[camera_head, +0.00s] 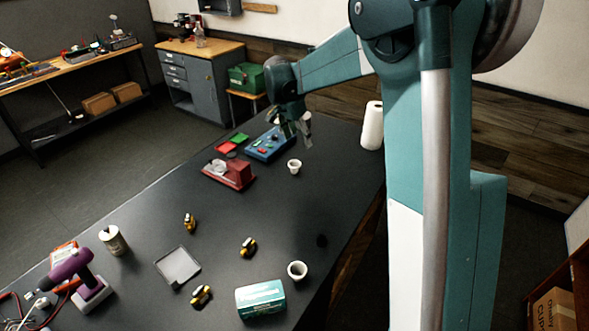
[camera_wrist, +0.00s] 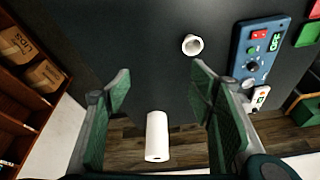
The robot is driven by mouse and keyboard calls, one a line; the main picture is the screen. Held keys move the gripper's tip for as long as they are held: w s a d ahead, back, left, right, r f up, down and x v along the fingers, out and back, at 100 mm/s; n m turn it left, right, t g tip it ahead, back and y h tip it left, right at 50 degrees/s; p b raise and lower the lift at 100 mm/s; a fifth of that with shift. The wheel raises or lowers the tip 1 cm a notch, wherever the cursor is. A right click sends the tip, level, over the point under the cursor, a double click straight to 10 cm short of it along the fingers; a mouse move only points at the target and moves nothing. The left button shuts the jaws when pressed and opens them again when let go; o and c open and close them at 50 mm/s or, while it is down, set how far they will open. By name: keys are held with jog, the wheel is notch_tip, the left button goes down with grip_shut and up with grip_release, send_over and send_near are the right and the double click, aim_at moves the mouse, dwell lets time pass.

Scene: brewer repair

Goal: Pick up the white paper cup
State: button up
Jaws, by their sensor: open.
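A white cup (camera_head: 294,166) stands upright on the dark table, near the blue control box. In the wrist view this white cup (camera_wrist: 192,44) is near the top, beyond the tip of the right finger. A second whitish cup (camera_head: 297,270) stands at the near end of the table; I cannot tell which cup is paper. My gripper (camera_head: 298,132) is above the far part of the table, pointing down, just above the first cup in the picture. In the wrist view its fingers (camera_wrist: 160,85) are wide apart with nothing between them, and it touches neither cup.
A white paper roll (camera_head: 371,126) stands at the table's right edge. The blue control box (camera_head: 268,143) and a red device (camera_head: 229,173) are left of the first cup. A teal box (camera_head: 260,299) lies beside the second cup. The table between the cups is mostly clear.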

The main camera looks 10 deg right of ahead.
aim_at(295, 164)
jog(key=w+f+m, duration=0.1)
jog(key=w+f, duration=0.3)
jog(key=f, duration=0.1)
jog(key=w+a+f+m+g, duration=0.1)
jog(key=w+f+m, duration=0.1)
jog(key=w+f, duration=0.2)
jog(key=w+f+m+h, duration=0.1)
jog(key=w+f, duration=0.3)
jog(key=f, duration=0.2)
jog(key=shift+a+f+g+p, duration=0.3)
jog(key=shift+a+p, duration=0.05)
jog(key=shift+f, duration=0.15)
jog(key=shift+x, duration=1.25)
jog(key=shift+d+f, duration=0.1)
jog(key=shift+f, duration=0.05)
jog(key=shift+p+x, duration=0.55)
jog(key=shift+x, duration=1.9)
jog(key=c, duration=0.8)
